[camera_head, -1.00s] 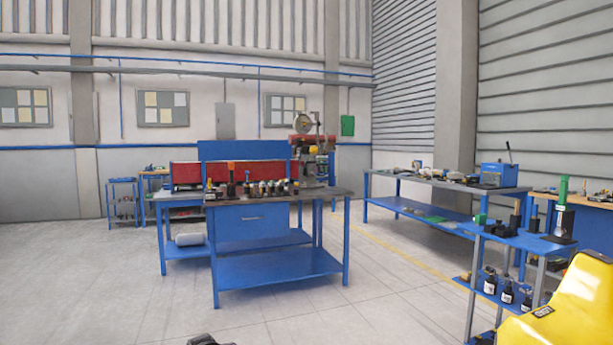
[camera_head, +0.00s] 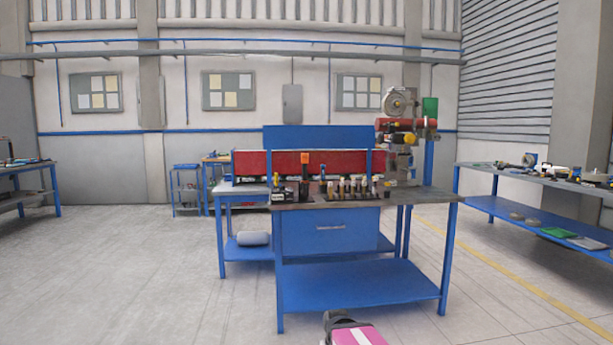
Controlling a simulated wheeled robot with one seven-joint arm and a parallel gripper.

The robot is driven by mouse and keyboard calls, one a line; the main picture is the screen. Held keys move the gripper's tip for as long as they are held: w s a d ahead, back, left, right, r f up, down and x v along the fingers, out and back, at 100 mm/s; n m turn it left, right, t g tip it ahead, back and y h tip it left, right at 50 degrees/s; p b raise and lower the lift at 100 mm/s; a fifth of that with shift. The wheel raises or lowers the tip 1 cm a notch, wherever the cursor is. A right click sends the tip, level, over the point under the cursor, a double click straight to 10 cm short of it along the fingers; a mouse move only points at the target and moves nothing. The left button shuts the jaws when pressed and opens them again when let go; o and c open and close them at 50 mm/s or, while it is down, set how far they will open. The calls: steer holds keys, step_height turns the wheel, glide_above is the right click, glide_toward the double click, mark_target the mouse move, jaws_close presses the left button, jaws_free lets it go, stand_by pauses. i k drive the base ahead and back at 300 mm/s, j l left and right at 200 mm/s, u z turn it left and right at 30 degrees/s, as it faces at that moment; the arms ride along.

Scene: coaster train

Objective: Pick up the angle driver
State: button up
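I cannot single out the angle driver for sure at this distance. Several small tools stand upright on the dark top of the blue workbench (camera_head: 430,196) in the middle. One of them is a dark tool with an orange top (camera_head: 304,172), near the bench's left end. A yellow and dark tool (camera_head: 397,138) is by the stand at the right end of the bench. A dark and pink piece at the bottom edge seems to be part of my arm. My gripper's fingers are not in view.
A blue side bench (camera_head: 478,170) with tools stands at the right, another (camera_head: 35,165) at the far left. A small blue stand (camera_head: 186,192) is behind the workbench at left. The tiled floor in front and to the left is clear.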

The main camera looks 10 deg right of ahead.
mark_target(305, 157)
steer(key=i+z, duration=0.3)
steer(key=i+j+z, duration=0.25)
steer(key=j+z, duration=0.25)
steer(key=j, duration=0.2)
steer(key=i+j+z, duration=0.1)
steer(key=j+z, duration=0.15)
steer(key=j, duration=0.2)
